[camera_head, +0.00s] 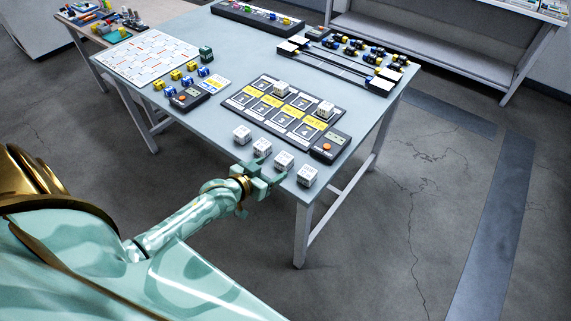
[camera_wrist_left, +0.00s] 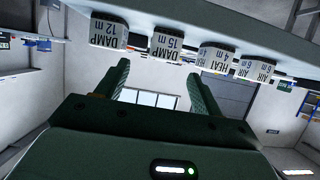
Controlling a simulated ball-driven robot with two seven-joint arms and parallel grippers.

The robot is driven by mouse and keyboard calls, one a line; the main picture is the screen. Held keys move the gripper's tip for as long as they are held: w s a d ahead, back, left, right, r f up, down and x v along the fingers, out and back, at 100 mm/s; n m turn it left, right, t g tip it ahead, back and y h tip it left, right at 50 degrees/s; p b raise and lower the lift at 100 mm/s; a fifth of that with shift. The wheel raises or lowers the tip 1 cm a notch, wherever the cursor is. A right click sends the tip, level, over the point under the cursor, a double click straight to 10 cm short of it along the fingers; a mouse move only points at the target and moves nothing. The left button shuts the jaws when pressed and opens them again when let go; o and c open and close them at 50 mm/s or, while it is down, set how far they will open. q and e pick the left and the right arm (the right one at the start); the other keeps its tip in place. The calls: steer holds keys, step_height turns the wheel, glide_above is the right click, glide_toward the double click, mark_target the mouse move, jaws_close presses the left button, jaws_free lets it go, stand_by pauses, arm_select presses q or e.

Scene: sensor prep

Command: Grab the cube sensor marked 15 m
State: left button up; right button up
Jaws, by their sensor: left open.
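My left gripper (camera_head: 267,171) is open and empty just short of that edge. In the left wrist view its two fingers (camera_wrist_left: 158,74) point toward the cube, which shows beyond and roughly between their tips, apart from them. My right gripper is out of view.
Similar cubes flank it: "DAMP 12 m" (camera_wrist_left: 108,31) on one side, a HEAT cube (camera_wrist_left: 216,57) and an AIR cube (camera_wrist_left: 254,68) on the other. Behind them lie a dark numbered board (camera_head: 236,103) with more cubes and a meter (camera_head: 330,146). Open floor lies right of the table.

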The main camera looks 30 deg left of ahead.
mark_target(279, 163)
arm_select(q)
steer(key=x, duration=0.2)
steer(key=shift+w+f+b, duration=0.25)
steer(key=shift+w+b, duration=0.05)
steer(key=b+x, duration=0.2)
steer(key=x, duration=0.3)
steer(key=shift+w+a+f+b, duration=0.1)
steer(key=shift+a+f+b, duration=0.15)
steer(key=shift+b, duration=0.05)
steer(key=shift+w, duration=0.2)
steer(key=shift+r, duration=0.15)
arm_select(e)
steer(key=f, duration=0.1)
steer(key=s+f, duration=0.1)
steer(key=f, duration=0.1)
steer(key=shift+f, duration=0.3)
arm_select(q)
steer(key=c, duration=1.1)
